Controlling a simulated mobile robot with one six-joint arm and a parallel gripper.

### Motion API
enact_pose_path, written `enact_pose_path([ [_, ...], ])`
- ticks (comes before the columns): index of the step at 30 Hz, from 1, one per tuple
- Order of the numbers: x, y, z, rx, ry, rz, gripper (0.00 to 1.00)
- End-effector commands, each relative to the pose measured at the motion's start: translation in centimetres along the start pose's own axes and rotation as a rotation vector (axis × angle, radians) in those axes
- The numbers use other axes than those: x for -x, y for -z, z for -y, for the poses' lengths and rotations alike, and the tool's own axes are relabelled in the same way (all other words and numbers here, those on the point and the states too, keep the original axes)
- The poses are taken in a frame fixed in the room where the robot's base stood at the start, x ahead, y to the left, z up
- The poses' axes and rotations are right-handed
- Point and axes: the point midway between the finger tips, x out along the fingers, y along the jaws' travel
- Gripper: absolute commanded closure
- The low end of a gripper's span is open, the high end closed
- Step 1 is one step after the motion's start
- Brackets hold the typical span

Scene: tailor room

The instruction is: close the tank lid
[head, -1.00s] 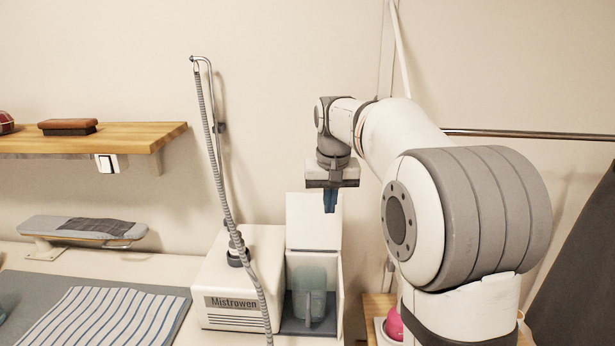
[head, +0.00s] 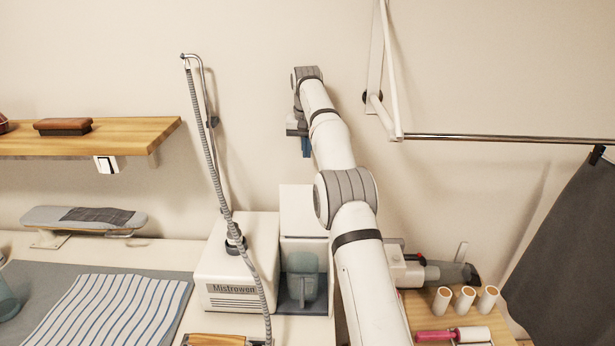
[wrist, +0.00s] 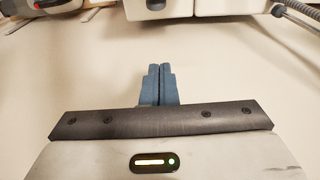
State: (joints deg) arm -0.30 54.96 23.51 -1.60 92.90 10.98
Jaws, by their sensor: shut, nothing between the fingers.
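The steamer (head: 236,262) is a white box marked Mistrowen on the table. At its right side is a bay with a translucent blue-grey tank (head: 302,268) inside. A white panel that looks like the tank lid (head: 300,208) stands upright, raised behind the bay. My gripper (head: 306,152) is above the lid and apart from it, blue fingers pointing down. In the wrist view my gripper (wrist: 158,68) has its fingers together with nothing between them. White parts of the steamer (wrist: 230,6) show at that view's top edge; the lid cannot be told there surely.
A grey hose (head: 220,190) rises left of my arm. A wooden shelf (head: 130,137) is at left, a metal rail (head: 500,138) at right. The wall area around my gripper is clear.

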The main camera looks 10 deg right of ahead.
Motion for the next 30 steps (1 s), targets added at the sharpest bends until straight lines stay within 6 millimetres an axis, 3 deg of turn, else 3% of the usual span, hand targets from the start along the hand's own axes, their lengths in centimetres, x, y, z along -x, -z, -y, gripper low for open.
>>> enact_pose_path([
  [15, -9.8, -0.2, 0.1, 0.001, 0.0, 0.003, 1.0],
  [30, -8.3, -3.6, 0.1, 0.003, 0.0, 0.0, 1.0],
])
